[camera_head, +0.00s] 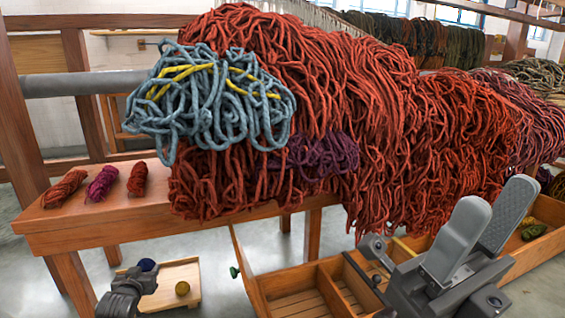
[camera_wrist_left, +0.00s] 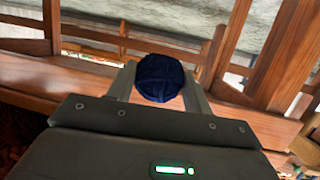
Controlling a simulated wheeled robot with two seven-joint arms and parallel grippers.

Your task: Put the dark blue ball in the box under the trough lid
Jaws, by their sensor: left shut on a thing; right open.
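The dark blue ball (camera_head: 147,265) is at the lower left in the head view, and it shows large in the left wrist view (camera_wrist_left: 160,78). My left gripper (camera_head: 140,272) is shut on it, with one finger on each side. The wooden trough (camera_head: 322,275) is at the bottom centre and runs to the right. A wooden panel with a green knob (camera_head: 234,272), which looks like the lid, stands raised at the trough's left. Bare slatted compartments show beside it. My right gripper (camera_head: 496,208) is open over the trough's right part, its fingers pointing up and hiding some of it.
A small wooden tray (camera_head: 190,268) with an olive ball (camera_head: 182,288) lies by my left gripper. Red wool (camera_head: 330,120) and a blue-grey skein (camera_head: 215,100) hang over the bench. Several small skeins (camera_head: 102,183) lie on the bench's left end. A green ball (camera_head: 533,232) is in the trough's right part.

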